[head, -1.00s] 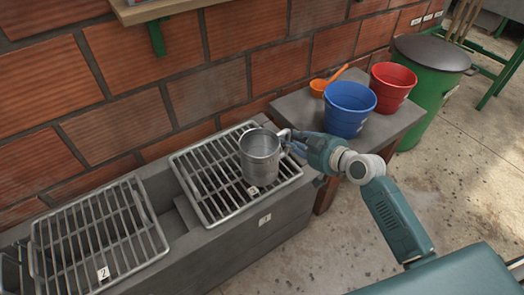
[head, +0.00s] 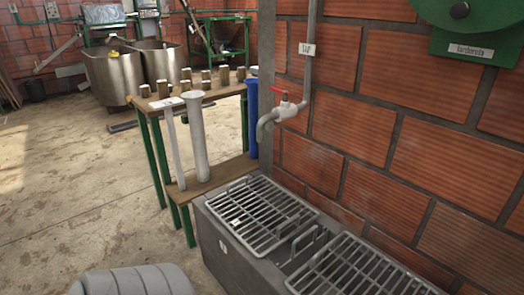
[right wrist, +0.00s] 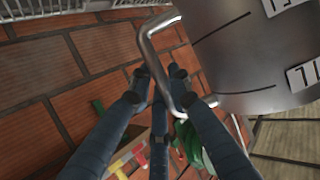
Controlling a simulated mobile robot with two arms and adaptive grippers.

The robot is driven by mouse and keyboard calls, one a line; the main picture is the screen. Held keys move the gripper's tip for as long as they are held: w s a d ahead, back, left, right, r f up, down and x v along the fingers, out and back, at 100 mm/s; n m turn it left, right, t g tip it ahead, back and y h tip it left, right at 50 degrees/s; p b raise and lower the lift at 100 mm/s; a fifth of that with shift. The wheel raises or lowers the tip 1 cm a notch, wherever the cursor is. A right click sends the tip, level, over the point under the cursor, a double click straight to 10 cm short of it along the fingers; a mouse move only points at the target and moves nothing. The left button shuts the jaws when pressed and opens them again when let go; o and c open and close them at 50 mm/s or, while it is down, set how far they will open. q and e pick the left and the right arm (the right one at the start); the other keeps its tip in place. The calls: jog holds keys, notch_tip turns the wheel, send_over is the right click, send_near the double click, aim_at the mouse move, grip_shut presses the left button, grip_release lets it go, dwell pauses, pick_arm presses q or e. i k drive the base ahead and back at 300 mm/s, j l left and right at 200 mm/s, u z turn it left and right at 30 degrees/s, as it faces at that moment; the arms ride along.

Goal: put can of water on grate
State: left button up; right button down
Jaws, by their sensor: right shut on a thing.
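The metal can (right wrist: 250,45), with white number labels, fills the upper right of the right wrist view. Its bent handle (right wrist: 149,42) runs between the dark fingers of my right gripper (right wrist: 162,84), which is shut on it. The can's inside is hidden. In the head view, one barred metal grate (head: 262,212) lies on the grey block, and a second grate (head: 365,272) is nearer at the right, cut by the frame. No can shows on the visible parts. My left gripper is not in view.
A tap (head: 285,112) with a red handle sticks out of the brick wall above the far end of the block. A wooden table (head: 200,95) with short cylinders and a shelf with tall tubes (head: 196,135) stand beyond. The floor at the left is open.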

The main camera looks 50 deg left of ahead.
aim_at(267, 206)
jog(key=i+j+u, duration=0.1)
jog(key=j+u, duration=0.35)
jog(key=i+j+u, duration=0.15)
jog(key=u, duration=0.3)
jog(key=i+j+u, duration=0.2)
jog(key=u, duration=0.25)
jog(key=i+j, duration=0.3)
